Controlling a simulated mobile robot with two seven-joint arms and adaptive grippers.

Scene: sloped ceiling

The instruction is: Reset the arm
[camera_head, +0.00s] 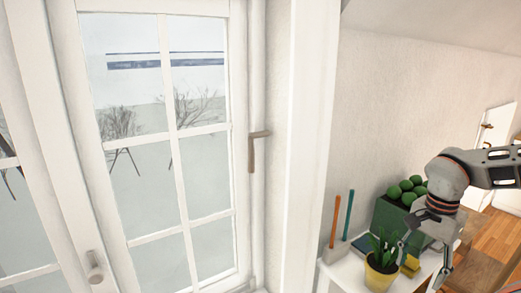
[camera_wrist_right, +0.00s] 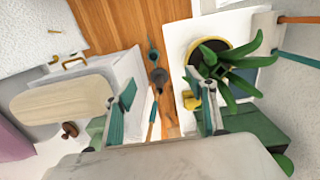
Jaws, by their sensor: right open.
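My right gripper (camera_head: 422,262) hangs from the arm that comes in at the right of the head view. It points down beside a potted plant in a yellow pot (camera_head: 380,276). In the right wrist view the two fingers of my right gripper (camera_wrist_right: 163,88) stand wide apart with nothing held between them. The plant (camera_wrist_right: 228,68) appears close to the right finger there; I cannot tell whether they touch. My left gripper is not in view.
A white table (camera_head: 338,272) bears the plant, a green box (camera_head: 388,217) with several round green things, and upright orange (camera_head: 348,210) and blue (camera_head: 334,222) sticks. A window with a handle (camera_head: 252,150) is at left. Wooden floor (camera_wrist_right: 120,24) shows below.

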